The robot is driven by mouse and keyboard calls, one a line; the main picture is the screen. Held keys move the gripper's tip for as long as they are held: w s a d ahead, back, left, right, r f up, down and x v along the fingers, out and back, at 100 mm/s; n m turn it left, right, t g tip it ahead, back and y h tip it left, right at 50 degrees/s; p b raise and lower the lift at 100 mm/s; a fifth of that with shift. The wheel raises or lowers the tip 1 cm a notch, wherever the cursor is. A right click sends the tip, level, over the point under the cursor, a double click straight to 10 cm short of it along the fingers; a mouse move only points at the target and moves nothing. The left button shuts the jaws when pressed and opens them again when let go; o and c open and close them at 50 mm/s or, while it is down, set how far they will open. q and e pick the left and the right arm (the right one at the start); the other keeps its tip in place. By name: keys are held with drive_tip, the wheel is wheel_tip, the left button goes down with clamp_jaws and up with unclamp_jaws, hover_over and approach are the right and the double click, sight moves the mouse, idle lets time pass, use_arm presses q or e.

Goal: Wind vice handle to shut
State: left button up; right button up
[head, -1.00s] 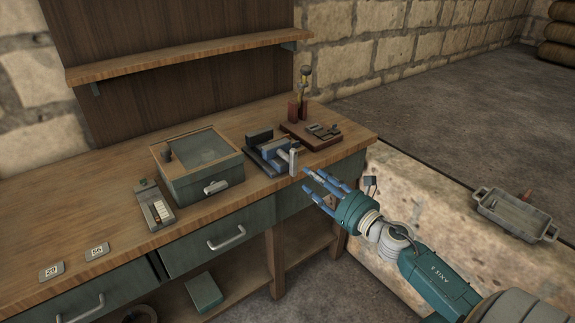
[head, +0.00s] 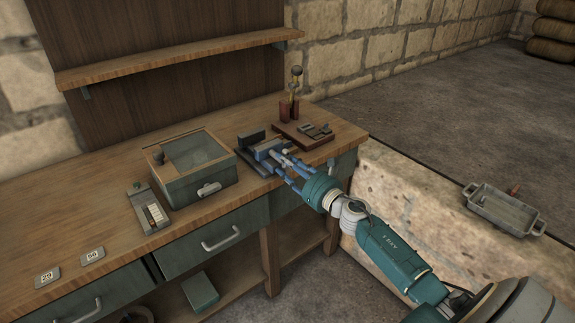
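The blue-grey vice (head: 251,138) stands on the workbench near its right front corner, between the glass-topped box and the brown board. A gap shows between its jaws. My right gripper (head: 281,162) reaches in from the lower right, and its blue fingers are at the front of the vice, where the handle is. The fingers mostly cover the handle, so I cannot tell its angle or whether they are closed on it. My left gripper is not in view.
The glass-topped box (head: 192,185) stands left of the vice. A keyed device (head: 149,207) and number tags (head: 92,255) lie further left. A grey tray (head: 503,211) sits on the stone ledge.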

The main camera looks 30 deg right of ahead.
clamp_jaws()
